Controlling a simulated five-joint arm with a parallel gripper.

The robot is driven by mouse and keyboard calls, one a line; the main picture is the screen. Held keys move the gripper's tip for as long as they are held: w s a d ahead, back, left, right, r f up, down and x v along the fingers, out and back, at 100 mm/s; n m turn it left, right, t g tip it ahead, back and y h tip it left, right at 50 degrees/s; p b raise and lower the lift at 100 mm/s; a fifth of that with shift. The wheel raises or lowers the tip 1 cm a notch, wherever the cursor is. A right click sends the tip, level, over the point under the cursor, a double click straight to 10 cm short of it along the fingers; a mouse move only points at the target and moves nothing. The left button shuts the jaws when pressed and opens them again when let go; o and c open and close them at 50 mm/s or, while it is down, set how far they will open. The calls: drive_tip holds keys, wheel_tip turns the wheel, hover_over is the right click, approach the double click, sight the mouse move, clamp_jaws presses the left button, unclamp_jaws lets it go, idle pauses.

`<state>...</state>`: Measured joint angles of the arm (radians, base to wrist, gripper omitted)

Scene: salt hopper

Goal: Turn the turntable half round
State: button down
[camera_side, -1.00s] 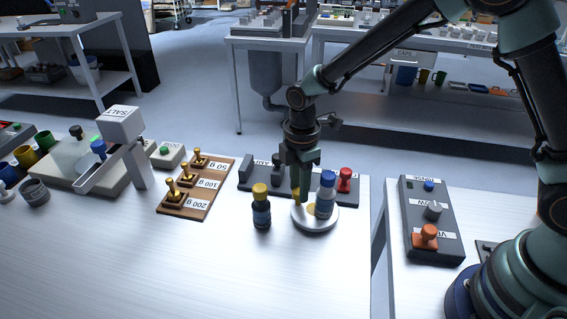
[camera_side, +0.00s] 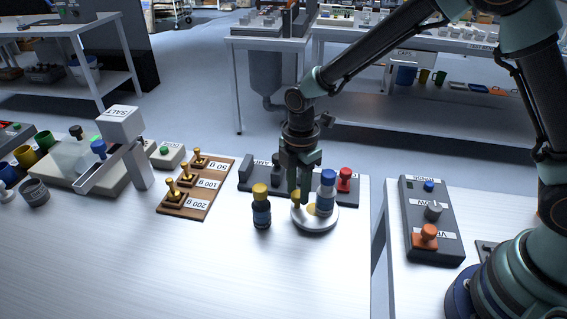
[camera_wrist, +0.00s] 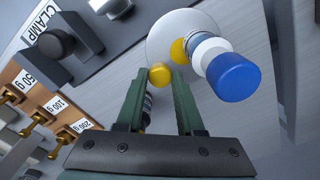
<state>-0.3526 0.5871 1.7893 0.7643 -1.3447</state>
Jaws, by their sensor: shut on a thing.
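The turntable (camera_side: 320,226) is a white round disc near the right end of the table. It also fills the upper middle of the wrist view (camera_wrist: 160,32). A blue-capped bottle (camera_side: 325,196) stands upright on its right side, beside a flat yellow spot. A small yellow peg (camera_wrist: 160,72) stands at the disc's edge. My gripper (camera_side: 297,190) points down over the disc's left side, its two green fingers closed on the peg. The peg is partly hidden by the fingers in the side view.
A yellow-capped dark bottle (camera_side: 261,208) stands just left of the disc. The clamp panel (camera_side: 263,174) with a red knob (camera_side: 345,174) lies close behind it. A wooden weight board (camera_side: 198,188) is farther left. The front of the table is clear.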

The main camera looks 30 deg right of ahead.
drive_tip(key=c, duration=0.5)
unclamp_jaws()
drive_tip(key=shift+r, duration=0.1)
wheel_tip(320, 180, up, 12)
drive_tip(key=shift+f, duration=0.1)
